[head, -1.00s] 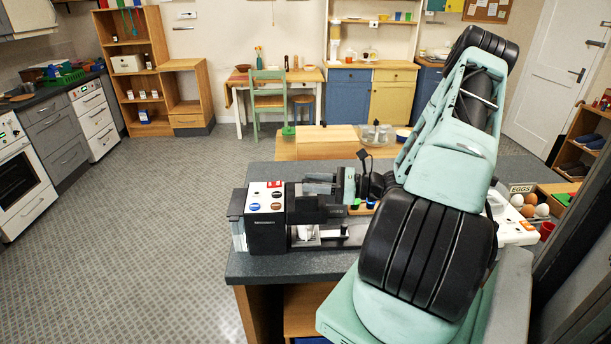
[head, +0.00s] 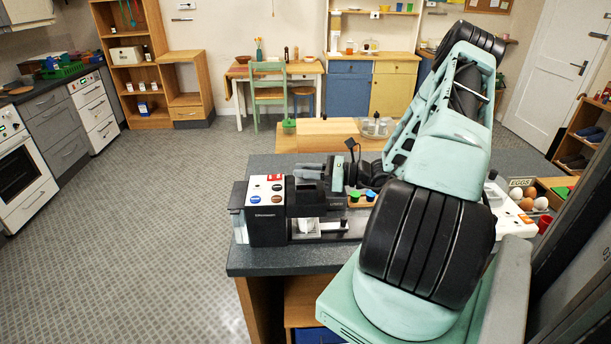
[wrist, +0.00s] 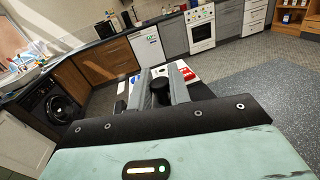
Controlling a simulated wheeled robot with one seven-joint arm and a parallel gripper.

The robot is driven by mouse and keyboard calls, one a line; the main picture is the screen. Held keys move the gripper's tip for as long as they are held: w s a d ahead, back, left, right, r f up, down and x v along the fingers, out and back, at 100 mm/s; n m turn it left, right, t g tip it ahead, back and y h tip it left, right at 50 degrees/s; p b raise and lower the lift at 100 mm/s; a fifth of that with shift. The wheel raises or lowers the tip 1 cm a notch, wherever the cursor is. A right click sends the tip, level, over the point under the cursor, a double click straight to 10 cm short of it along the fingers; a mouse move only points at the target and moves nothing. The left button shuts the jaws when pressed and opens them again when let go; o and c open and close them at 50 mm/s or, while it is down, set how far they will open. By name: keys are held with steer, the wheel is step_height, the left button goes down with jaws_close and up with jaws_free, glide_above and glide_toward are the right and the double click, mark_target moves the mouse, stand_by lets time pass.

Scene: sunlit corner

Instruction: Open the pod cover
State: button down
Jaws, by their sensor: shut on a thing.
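The black coffee machine (head: 266,226) stands on the dark counter, with a white button panel on its top left. My gripper (head: 309,170) is over the machine's top, its grey fingers pointing left. In the wrist view, my gripper (wrist: 162,82) has a dark, rounded part, which looks like the pod cover's handle (wrist: 159,92), between its fingers. The machine's white panel (wrist: 186,72) shows just beyond the fingertips. The fingers and wrist hide much of the machine's top, so I cannot tell how far the cover is raised.
An egg tray (head: 553,189) and a red cup (head: 545,223) stand at the counter's right. Small green- and blue-topped pods (head: 362,197) sit right of the machine. The floor (head: 130,240) to the left is clear.

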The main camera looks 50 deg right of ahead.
steer(key=w+d, duration=0.3)
steer(key=shift+d+b, duration=0.3)
steer(key=shift+b, duration=0.05)
steer(key=shift+d+r, duration=0.1)
steer(key=shift+d, duration=0.05)
steer(key=shift+w, duration=0.1)
steer(key=c, duration=1.3)
jaws_free()
steer(key=shift+c, duration=0.2)
steer(key=shift+s+d, duration=0.25)
steer(key=shift+s, duration=0.2)
steer(key=b+v, duration=0.6)
steer(key=v, duration=1)
steer(key=shift+s, duration=0.2)
